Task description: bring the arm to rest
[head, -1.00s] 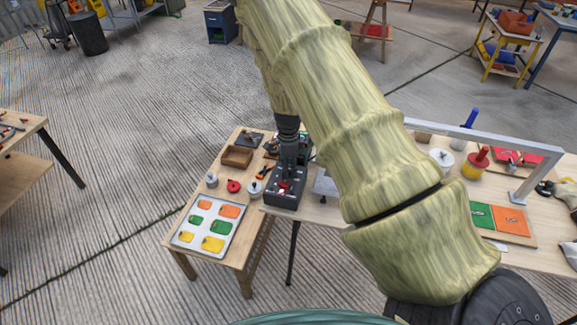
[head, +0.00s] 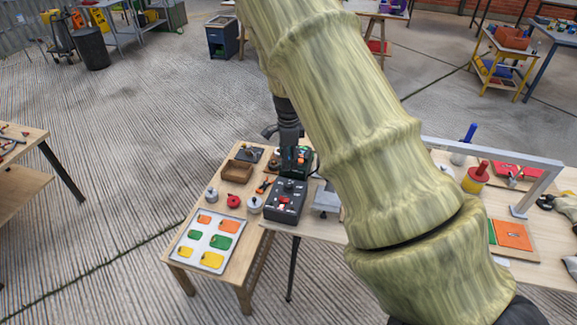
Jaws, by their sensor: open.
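My gripper (head: 290,152) is at the end of my arm, near the middle of the head view. It is dark and points down over the black control boxes on the table. It is open, and I see nothing held in it. Its fingertips are small and partly lost against the dark boxes. My arm in its yellow-green sleeve crosses the right half of the view and hides part of the table behind it.
A black box with a red button (head: 286,202) and a dark green box (head: 296,162) stand below my gripper. A wooden tray (head: 237,171), lidded pots and a white board with coloured tags (head: 184,250) lie left. A grey metal frame (head: 545,178) stands right.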

